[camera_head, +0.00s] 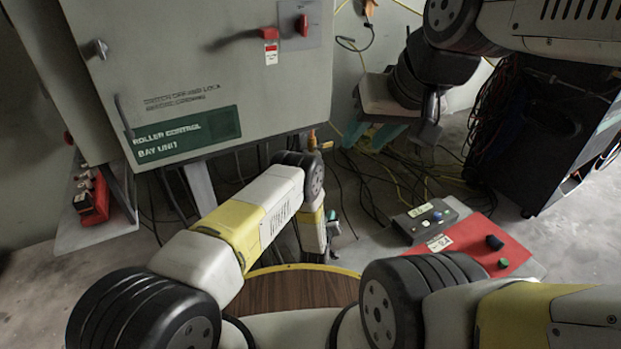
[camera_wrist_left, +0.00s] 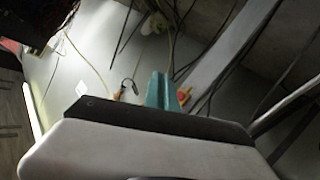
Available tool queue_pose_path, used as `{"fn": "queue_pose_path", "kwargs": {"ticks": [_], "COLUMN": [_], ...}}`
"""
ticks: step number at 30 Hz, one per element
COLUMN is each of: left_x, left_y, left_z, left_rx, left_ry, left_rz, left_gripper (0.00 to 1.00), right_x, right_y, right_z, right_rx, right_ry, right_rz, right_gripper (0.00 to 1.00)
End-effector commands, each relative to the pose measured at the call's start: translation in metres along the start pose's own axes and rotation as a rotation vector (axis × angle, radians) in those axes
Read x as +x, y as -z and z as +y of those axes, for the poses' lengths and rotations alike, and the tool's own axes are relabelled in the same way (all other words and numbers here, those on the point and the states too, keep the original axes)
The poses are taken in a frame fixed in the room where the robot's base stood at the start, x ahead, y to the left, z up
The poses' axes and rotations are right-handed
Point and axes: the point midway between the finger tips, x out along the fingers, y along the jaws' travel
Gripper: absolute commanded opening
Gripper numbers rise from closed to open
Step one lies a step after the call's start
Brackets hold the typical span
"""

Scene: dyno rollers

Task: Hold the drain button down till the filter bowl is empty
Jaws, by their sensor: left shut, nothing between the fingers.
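I cannot clearly make out the drain button or the filter bowl in either view. A small orange and yellow fitting (camera_head: 312,140) shows at the lower right corner of the grey cabinet; I cannot tell what it is. My left gripper (camera_head: 333,225) points down below the cabinet, partly hidden by its own wrist. In the left wrist view its teal fingers (camera_wrist_left: 158,95) are together with nothing between them. A small red and yellow part (camera_wrist_left: 183,95) shows just right of them; contact cannot be told. My right gripper (camera_head: 370,137) is farther back with teal fingers low; its opening is unclear.
The grey roller control cabinet (camera_head: 215,75) fills the upper left. A round wooden top (camera_head: 300,290) lies in front. Loose cables cover the floor behind; a black cabinet (camera_head: 535,130) stands right.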

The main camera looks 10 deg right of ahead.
Motion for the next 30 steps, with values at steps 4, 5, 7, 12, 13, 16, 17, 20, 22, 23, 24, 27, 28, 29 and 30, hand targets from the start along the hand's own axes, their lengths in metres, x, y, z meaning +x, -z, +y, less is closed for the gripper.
{"fn": "queue_pose_path", "kwargs": {"ticks": [4,5,7,12,13,16,17,20,22,23,24,27,28,29,30], "left_x": [0.006,0.008,0.013,0.030,0.034,0.043,0.046,0.053,0.057,0.058,0.059,0.061,0.061,0.061,0.061], "left_y": [0.004,0.006,0.011,0.023,0.025,0.033,0.034,0.039,0.041,0.042,0.043,0.044,0.045,0.045,0.045], "left_z": [-0.004,-0.006,-0.010,-0.022,-0.024,-0.032,-0.034,-0.039,-0.041,-0.042,-0.043,-0.044,-0.045,-0.045,-0.045], "left_rx": [0.001,0.001,0.002,0.002,0.001,0.002,0.001,0.000,0.000,0.000,0.000,0.000,0.000,0.000,0.000], "left_ry": [0.000,0.000,0.000,0.001,0.000,0.000,0.001,0.001,0.001,0.001,0.001,0.001,0.001,0.001,0.000], "left_rz": [0.001,0.001,0.002,0.002,0.003,0.003,0.002,0.002,0.001,0.000,0.000,0.000,0.000,0.000,0.000], "left_gripper": [0.00,0.00,0.00,0.00,0.00,0.00,0.00,0.00,0.00,0.00,0.00,0.00,0.00,0.00,0.00], "right_x": [0.000,0.000,0.000,0.000,0.000,0.000,0.000,0.000,0.000,0.000,0.000,0.000,0.000,0.000,0.000], "right_y": [0.000,0.000,0.000,0.000,0.000,0.000,0.000,0.000,0.000,0.000,0.000,0.000,0.000,0.000,0.000], "right_z": [0.000,0.000,0.000,0.000,0.000,0.000,0.000,0.000,0.000,0.000,0.000,0.000,0.000,0.000,0.000], "right_rx": [0.000,0.000,0.000,0.000,0.000,0.000,0.000,0.000,0.000,0.000,0.000,0.000,0.000,0.000,0.000], "right_ry": [0.000,0.000,0.000,0.000,0.000,0.000,0.000,0.000,0.000,0.000,0.000,0.000,0.000,0.000,0.000], "right_rz": [0.000,0.000,0.000,0.000,0.000,0.000,0.000,0.000,0.000,0.000,0.000,0.000,0.000,0.000,0.000], "right_gripper": [0.39,0.39,0.39,0.39,0.39,0.39,0.39,0.39,0.39,0.39,0.39,0.39,0.39,0.39,0.39]}}
